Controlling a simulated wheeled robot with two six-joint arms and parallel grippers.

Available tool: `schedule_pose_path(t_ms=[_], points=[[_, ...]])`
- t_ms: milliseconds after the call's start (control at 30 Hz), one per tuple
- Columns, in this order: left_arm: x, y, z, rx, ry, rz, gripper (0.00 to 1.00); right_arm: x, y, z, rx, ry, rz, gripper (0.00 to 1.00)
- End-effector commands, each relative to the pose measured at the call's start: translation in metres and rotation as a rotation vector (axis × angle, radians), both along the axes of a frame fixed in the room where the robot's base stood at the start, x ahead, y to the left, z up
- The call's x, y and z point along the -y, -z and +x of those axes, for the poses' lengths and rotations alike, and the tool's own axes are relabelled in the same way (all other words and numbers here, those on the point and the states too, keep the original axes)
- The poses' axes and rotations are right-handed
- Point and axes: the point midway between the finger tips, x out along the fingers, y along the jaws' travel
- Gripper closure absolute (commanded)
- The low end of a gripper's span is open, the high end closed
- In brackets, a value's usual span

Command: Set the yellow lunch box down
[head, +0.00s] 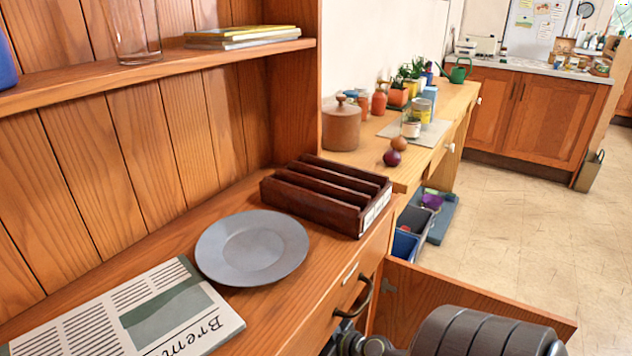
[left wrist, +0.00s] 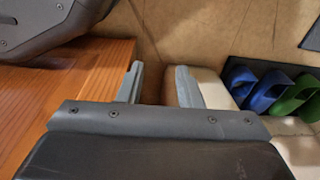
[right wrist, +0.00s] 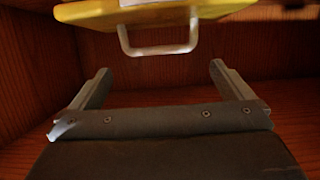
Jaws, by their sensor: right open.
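The yellow lunch box (right wrist: 120,12) shows at the top of the right wrist view, cut off by the frame edge. Its pale grey handle (right wrist: 160,50) points toward my right gripper (right wrist: 160,85). That gripper is open and empty, with one finger to each side of the handle and just short of it. The box is inside a dark wooden compartment; what is under it I cannot tell. My left gripper (left wrist: 158,85) is open and empty. The head view shows neither gripper nor the lunch box.
An open wooden door (head: 500,312) stands below the counter, beside my dark arm. A grey plate (head: 252,248), a newspaper (head: 130,310) and a dark divided rack (head: 325,195) lie on the counter. Blue and green footwear (left wrist: 268,92) stands at right in the left wrist view.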

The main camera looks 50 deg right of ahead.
Motion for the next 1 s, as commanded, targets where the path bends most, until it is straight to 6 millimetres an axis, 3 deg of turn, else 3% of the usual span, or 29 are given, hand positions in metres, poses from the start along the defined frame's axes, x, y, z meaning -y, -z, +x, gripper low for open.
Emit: schedule_pose_path(t_ms=[100,300,1000], points=[[0.002,-0.003,0.002,0.002,-0.003,-0.004,0.68,0.002,-0.004,-0.015,-0.001,0.000,-0.001,0.00],[0.003,-0.010,0.005,0.001,-0.005,-0.008,0.68,0.002,-0.009,-0.025,0.000,0.000,-0.001,0.00],[0.003,-0.010,0.004,-0.001,-0.005,-0.009,0.68,0.002,-0.009,-0.026,0.000,0.000,0.000,0.00]])
